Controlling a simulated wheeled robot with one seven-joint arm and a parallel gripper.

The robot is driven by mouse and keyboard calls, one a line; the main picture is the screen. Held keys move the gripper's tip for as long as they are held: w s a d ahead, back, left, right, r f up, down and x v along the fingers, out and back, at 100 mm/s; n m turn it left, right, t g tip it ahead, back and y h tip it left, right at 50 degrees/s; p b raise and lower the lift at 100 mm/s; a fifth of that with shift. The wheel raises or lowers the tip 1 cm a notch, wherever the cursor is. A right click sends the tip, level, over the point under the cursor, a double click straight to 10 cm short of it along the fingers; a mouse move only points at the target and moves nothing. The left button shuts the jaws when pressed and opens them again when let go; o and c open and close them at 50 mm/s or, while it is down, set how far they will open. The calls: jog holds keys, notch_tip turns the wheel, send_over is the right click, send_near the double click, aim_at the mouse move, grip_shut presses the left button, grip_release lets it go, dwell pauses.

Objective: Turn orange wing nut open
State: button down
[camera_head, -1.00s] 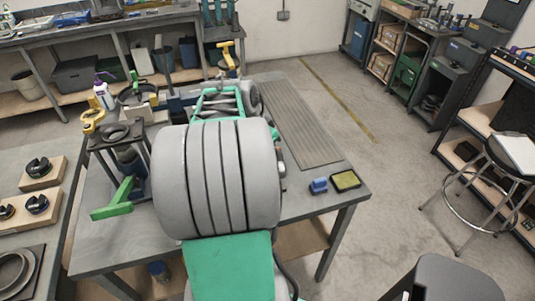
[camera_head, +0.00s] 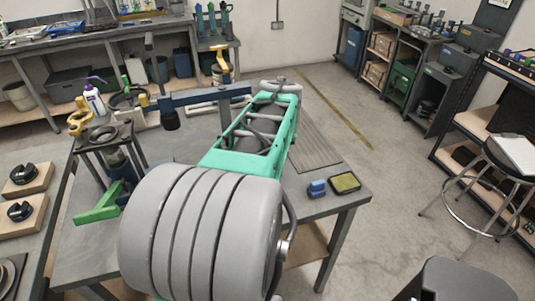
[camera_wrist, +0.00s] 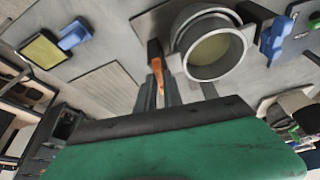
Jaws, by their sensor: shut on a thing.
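The orange wing nut (camera_wrist: 154,52) shows in the wrist view, just left of a round grey pipe-like fitting (camera_wrist: 241,55) with a yellowish inside. My gripper (camera_wrist: 158,82) has its two dark fingers closed at the orange piece, one on each side, and is shut on it. Part of the orange piece is hidden between the fingers. In the head view my arm covers this spot, so neither the wing nut nor my fingertips can be seen there.
A blue block (camera_head: 317,188) and a yellow-topped pad (camera_head: 345,182) lie at the table's right. A green lever (camera_head: 98,205) on a dark stand and a yellow handle (camera_head: 78,118) are at left. A blue lever (camera_wrist: 276,38) is right of the fitting.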

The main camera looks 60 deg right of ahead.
jog(key=shift+s+d+n+t+y, duration=0.15)
jog(key=shift+n+t+y, duration=0.15)
jog(key=shift+n, duration=0.7)
jog(key=c, duration=1.5)
grip_release()
jog(key=v, duration=0.7)
jog(key=shift+s+r, duration=0.1)
jog(key=shift+r, duration=0.25)
